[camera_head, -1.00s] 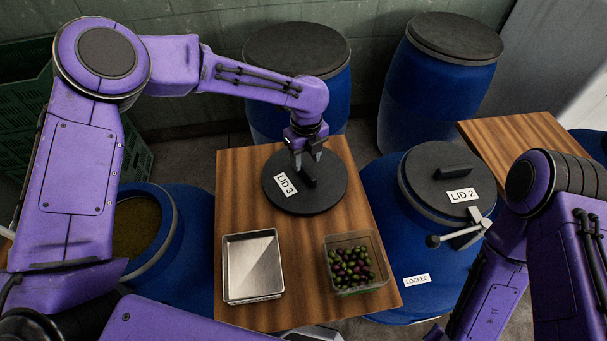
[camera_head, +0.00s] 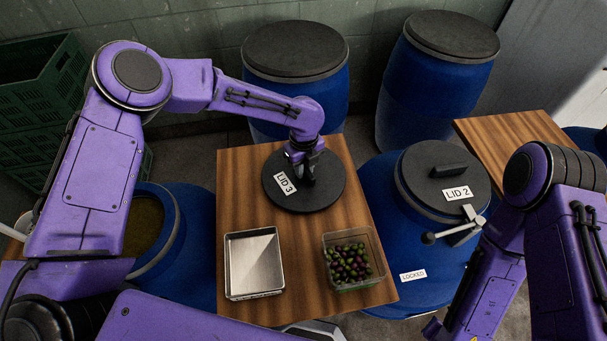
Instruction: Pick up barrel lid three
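Barrel lid three is a round black disc (camera_head: 325,193) with a white "LID 3" label and a raised bar handle. It lies flat on the wooden table (camera_head: 240,208) at its far end. My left gripper (camera_head: 306,178) points down right over the handle, its fingers at the handle's height. The fingers and the handle overlap in the picture, so I cannot tell whether they are closed on it. My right arm is at the right edge, and its gripper is out of view.
A metal tray (camera_head: 229,270) and a clear tub of olives (camera_head: 377,262) sit nearer on the table. An open blue barrel (camera_head: 190,235) stands left, a locked barrel with "LID 2" (camera_head: 430,165) right. Two lidded barrels (camera_head: 297,95) (camera_head: 425,100) stand behind. Green crates (camera_head: 35,90) are far left.

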